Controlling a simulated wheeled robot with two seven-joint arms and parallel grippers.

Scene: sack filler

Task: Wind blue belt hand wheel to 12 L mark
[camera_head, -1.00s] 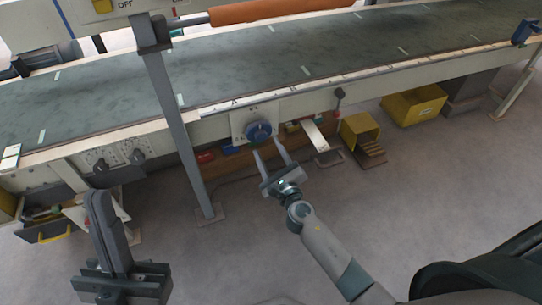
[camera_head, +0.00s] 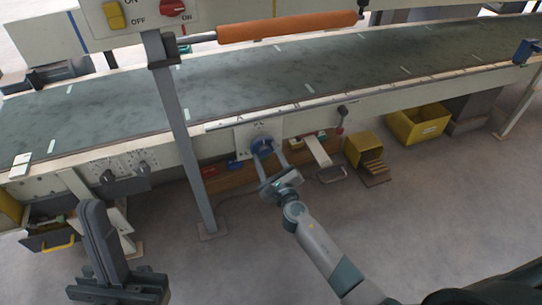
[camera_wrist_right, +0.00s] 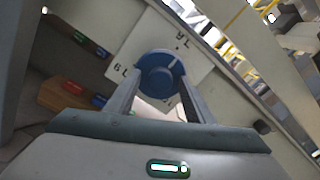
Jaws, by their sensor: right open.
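The blue hand wheel (camera_head: 263,144) sits on a pale plate (camera_head: 243,139) on the near side of the conveyor. In the right wrist view the wheel (camera_wrist_right: 160,76) faces me, with a pale line on its upper right rim. Volume marks ending in L show on the plate (camera_wrist_right: 196,62) around it; I cannot read them surely. My right gripper (camera_head: 267,155) is open, its fingertips at the wheel, one on either side. I cannot tell whether they touch it. My left gripper (camera_head: 96,205) is at the lower left, away from the wheel; its finger gap is hidden.
A grey post (camera_head: 182,140) stands left of the wheel. A lever with a dark red knob (camera_head: 342,112) is to its right. Yellow bins (camera_head: 418,124) stand on the floor beyond. An open drawer (camera_head: 48,240) is at the left. The floor in front is clear.

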